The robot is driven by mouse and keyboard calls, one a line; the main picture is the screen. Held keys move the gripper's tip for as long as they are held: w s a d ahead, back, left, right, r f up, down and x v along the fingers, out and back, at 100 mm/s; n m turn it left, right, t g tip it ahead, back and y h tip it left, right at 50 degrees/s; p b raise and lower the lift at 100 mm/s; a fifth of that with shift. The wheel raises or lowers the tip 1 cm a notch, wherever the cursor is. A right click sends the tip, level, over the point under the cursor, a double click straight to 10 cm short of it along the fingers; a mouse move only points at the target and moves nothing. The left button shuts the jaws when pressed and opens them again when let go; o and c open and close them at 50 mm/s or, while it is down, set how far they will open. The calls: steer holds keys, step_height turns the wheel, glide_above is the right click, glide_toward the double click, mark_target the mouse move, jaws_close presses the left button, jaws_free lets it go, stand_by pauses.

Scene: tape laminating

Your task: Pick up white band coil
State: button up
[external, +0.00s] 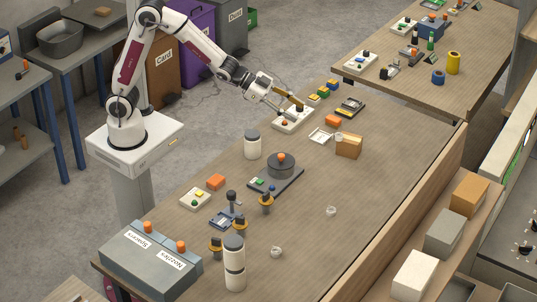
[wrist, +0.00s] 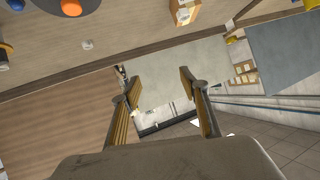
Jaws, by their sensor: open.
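Two small white coils lie on the workbench in the external view. One white band coil (external: 331,210) is right of the middle and another white coil (external: 276,251) is nearer the front. A small whitish coil (wrist: 87,44) shows at the upper left of the wrist view; I cannot tell which one it is. My gripper (external: 290,102) is over the far part of the bench, above a white button box and well away from both coils. In the wrist view its fingers (wrist: 157,84) are spread, with nothing between them.
A black turntable with an orange knob (external: 281,158), white canister (external: 252,145), brown box (external: 348,146) and black-and-white cylinder (external: 235,263) stand on the bench (external: 385,185). A raised wooden edge (external: 400,215) runs along its right side. The surface around both coils is clear.

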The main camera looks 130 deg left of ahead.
steer(key=w+a+f+t, duration=0.2)
steer(key=w+a+f, duration=0.1)
steer(key=a+f, duration=0.4)
steer(key=t+h, duration=0.1)
steer(key=t, duration=0.1)
glide_toward(336, 134)
steer(key=w, duration=0.2)
steer(key=shift+s+a+f, duration=0.15)
steer(key=shift+a+f, duration=0.05)
steer(key=shift+f, duration=0.05)
steer(key=shift+x, duration=1.3)
steer(key=shift+x, duration=2.65)
steer(key=shift+r, duration=0.1)
steer(key=c, duration=0.9)
